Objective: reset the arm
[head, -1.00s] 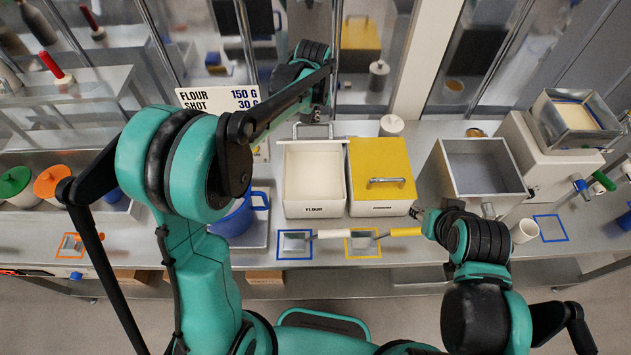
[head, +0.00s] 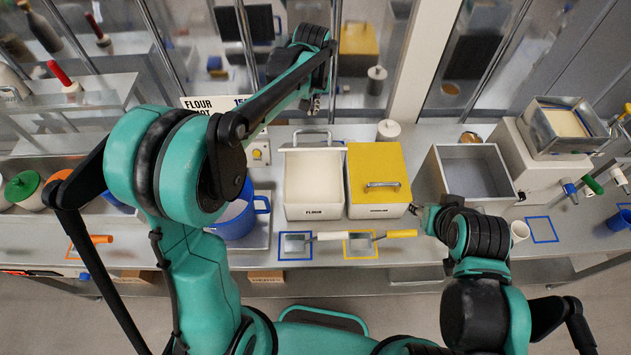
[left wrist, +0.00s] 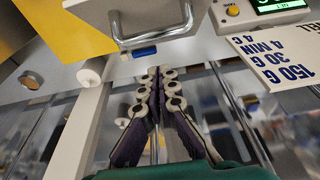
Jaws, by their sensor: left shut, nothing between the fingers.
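My left gripper (head: 315,104) is raised behind the flour bin (head: 314,184), near the back wall. In the left wrist view its fingers (left wrist: 160,74) are together and nothing is between them. The metal handle (left wrist: 160,38) lies just beyond the fingertips in that view; I cannot tell the exact gap. My left arm covers much of the left side. My right gripper (head: 418,211) is low by the front of the counter, near the yellow-handled scoop (head: 400,234). Its fingers are too small to judge.
A yellow-lidded bin (head: 378,165) stands beside the flour bin. A white-handled scoop (head: 330,237) lies in front. A blue jug (head: 238,218) is left, an open metal box (head: 468,170) right. A recipe card (left wrist: 280,60) shows in the left wrist view.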

